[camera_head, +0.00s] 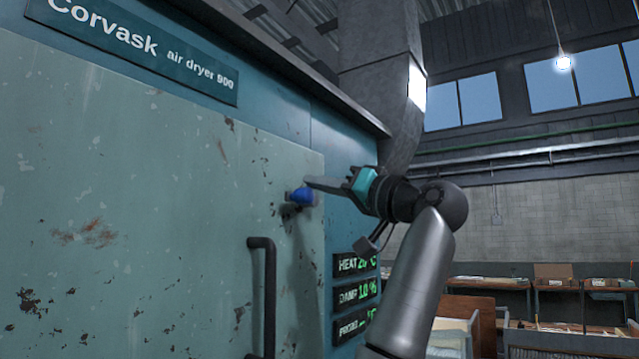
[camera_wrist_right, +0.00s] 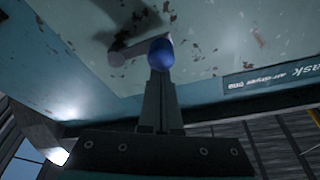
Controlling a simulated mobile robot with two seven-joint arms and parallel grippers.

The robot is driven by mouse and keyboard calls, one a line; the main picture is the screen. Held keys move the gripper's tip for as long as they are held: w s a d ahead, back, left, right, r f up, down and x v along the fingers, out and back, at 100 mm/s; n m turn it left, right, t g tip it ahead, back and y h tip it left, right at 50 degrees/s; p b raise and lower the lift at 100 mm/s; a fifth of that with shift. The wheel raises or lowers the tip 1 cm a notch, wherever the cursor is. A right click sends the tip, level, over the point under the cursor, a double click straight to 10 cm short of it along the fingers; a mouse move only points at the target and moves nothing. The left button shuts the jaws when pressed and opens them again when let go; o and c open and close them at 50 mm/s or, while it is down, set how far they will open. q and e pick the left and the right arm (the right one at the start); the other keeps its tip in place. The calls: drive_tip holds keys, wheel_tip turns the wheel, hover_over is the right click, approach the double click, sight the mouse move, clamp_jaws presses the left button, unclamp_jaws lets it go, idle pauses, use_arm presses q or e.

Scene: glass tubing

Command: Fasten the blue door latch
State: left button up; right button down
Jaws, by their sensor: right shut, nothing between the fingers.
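The blue latch (camera_head: 302,196) sits near the right edge of the teal cabinet door (camera_head: 150,200), above the black door handle (camera_head: 264,295). My right gripper (camera_head: 308,183) is shut and empty, with its fingertips at the latch in the head view. In the right wrist view the latch's rounded blue end (camera_wrist_right: 160,54) is just beyond the tips of the closed fingers (camera_wrist_right: 160,80). I cannot tell whether they touch it. The door looks flush with the cabinet front. My left gripper is not in view.
Green-lit readout panels (camera_head: 355,294) are on the cabinet to the right of the door. A sign (camera_head: 140,45) is above the door. Shelves with boxes (camera_head: 555,285) stand against the far wall at the right. The space in front of the door's left part looks clear.

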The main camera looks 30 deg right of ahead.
use_arm(q)
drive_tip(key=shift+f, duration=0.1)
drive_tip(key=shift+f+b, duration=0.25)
drive_tip(key=shift+b, duration=0.05)
use_arm(e)
drive_tip(key=shift+f+n, duration=0.2)
drive_tip(key=shift+n, duration=0.3)
